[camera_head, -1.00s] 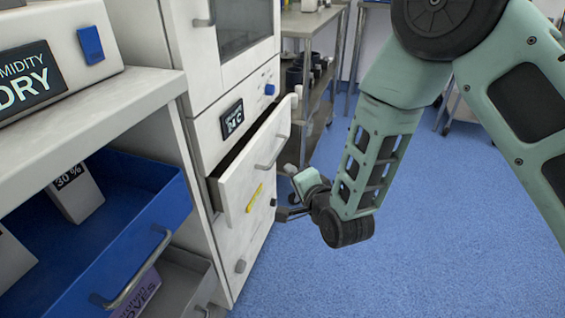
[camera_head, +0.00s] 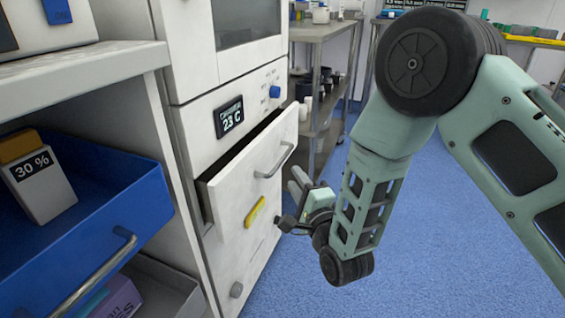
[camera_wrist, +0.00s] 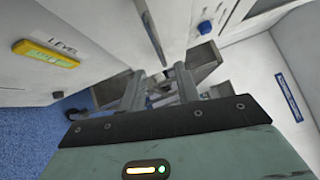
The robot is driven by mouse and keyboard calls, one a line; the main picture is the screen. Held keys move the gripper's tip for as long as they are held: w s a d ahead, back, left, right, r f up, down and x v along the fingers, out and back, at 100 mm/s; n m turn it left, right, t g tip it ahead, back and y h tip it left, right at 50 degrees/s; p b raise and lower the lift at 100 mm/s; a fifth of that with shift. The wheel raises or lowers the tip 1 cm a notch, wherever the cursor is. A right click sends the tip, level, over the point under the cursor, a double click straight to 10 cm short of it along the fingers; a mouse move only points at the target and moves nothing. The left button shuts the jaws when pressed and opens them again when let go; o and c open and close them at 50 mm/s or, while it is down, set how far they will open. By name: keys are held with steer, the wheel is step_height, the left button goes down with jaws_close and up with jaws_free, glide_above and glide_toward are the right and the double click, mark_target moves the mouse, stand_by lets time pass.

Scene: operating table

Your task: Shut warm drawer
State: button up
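The warm drawer (camera_head: 248,182) is a white drawer under a small display reading 23 C. It stands partly pulled out, with a dark gap showing behind its front. Its front carries a metal bar handle (camera_head: 277,160) and a yellow level label (camera_head: 255,211), which also shows in the wrist view (camera_wrist: 45,54). My gripper (camera_head: 284,223) is beside the lower right of the drawer front. In the wrist view my gripper (camera_wrist: 160,82) has its two grey fingers apart with nothing seen between them. Whether it touches the drawer is unclear.
A blue open drawer (camera_head: 112,238) with a metal handle juts out at the left, holding a 30 % box (camera_head: 38,183). A grey tray (camera_head: 172,288) is below it. A metal shelf trolley (camera_head: 318,32) stands behind. Blue floor (camera_head: 430,235) is clear at the right.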

mark_target(282, 159)
steer(key=b+x, duration=0.1)
steer(key=x, duration=0.8)
steer(key=shift+w+a+b, duration=0.1)
steer(key=shift+w+b, duration=0.05)
steer(key=shift+b, duration=0.25)
steer(key=shift+c, duration=0.2)
jaws_close()
